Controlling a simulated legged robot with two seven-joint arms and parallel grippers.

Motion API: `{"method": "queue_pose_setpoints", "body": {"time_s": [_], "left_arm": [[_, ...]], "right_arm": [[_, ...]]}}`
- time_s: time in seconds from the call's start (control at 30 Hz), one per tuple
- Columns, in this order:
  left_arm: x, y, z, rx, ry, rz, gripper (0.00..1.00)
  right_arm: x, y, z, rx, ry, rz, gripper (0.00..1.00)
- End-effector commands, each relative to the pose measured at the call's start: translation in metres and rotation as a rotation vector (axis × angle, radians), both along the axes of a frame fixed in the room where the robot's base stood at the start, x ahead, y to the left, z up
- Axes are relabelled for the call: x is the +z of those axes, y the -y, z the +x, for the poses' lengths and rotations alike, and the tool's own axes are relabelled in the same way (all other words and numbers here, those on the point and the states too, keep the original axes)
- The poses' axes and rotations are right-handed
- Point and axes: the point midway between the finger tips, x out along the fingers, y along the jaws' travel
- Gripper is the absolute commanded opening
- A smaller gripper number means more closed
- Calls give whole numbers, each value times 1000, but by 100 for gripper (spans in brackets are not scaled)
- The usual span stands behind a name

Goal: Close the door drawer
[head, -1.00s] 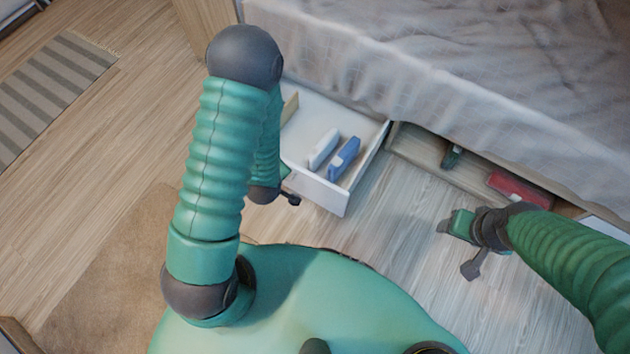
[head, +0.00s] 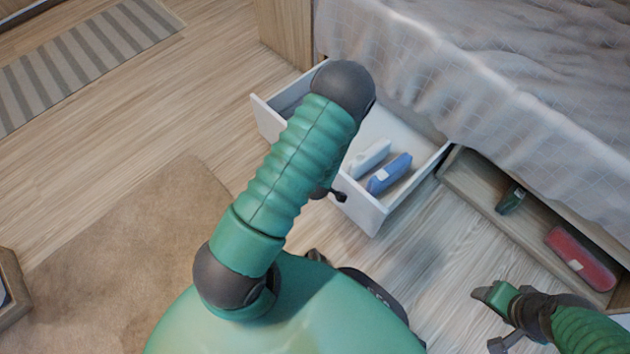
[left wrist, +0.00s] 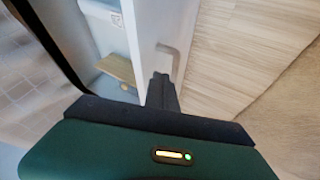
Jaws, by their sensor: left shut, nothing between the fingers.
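The white drawer (head: 372,208) stands pulled out from under the bed, with its inside showing from above. A white packet (head: 368,159) and a blue packet (head: 390,174) lie in it. My left gripper (head: 339,195) is at the outside of the drawer front, mostly hidden behind my own arm in the head view. In the left wrist view its shut, empty fingers (left wrist: 162,82) point at the drawer front, just below a pale handle (left wrist: 170,59). I cannot tell whether they touch it. My right gripper (head: 494,343) hangs over the floor at the lower right, away from the drawer; its jaw state is unclear.
The bed (head: 470,80) with its draped cover lies above the drawer. An open compartment (head: 475,187) to the right holds a dark green item (head: 511,198) and a red case (head: 581,258). A brown rug (head: 120,250) and a striped rug (head: 80,65) lie on the left floor.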

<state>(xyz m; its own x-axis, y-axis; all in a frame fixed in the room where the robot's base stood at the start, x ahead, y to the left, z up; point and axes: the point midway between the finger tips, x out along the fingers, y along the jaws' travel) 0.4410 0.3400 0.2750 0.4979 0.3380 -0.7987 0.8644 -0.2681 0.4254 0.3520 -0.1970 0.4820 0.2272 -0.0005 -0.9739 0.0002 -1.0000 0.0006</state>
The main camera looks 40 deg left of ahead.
Motion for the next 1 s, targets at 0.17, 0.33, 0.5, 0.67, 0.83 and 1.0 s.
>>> {"method": "queue_pose_setpoints", "body": {"time_s": [0.17, 0.33, 0.5, 0.67, 0.83, 1.0], "left_arm": [[0, 1, 12, -1, 0, 0, 0], [1, 1, 12, -1, -2, 0, 0], [1, 1, 13, -1, -2, 0, 0], [1, 2, 19, -1, -2, 0, 0], [2, 4, 42, -1, 3, 0, 0], [3, 7, 78, -3, 5, 0, 0]], "right_arm": [[-7, 0, 0, 0, 0, 0, 63], [-6, 0, 0, 0, 0, 0, 63], [-6, 0, 0, 0, 0, 0, 63], [-5, 0, 0, 0, 0, 0, 63], [-1, 0, 0, 0, 0, 0, 63], [4, 0, 0, 0, 0, 0, 63]]}}
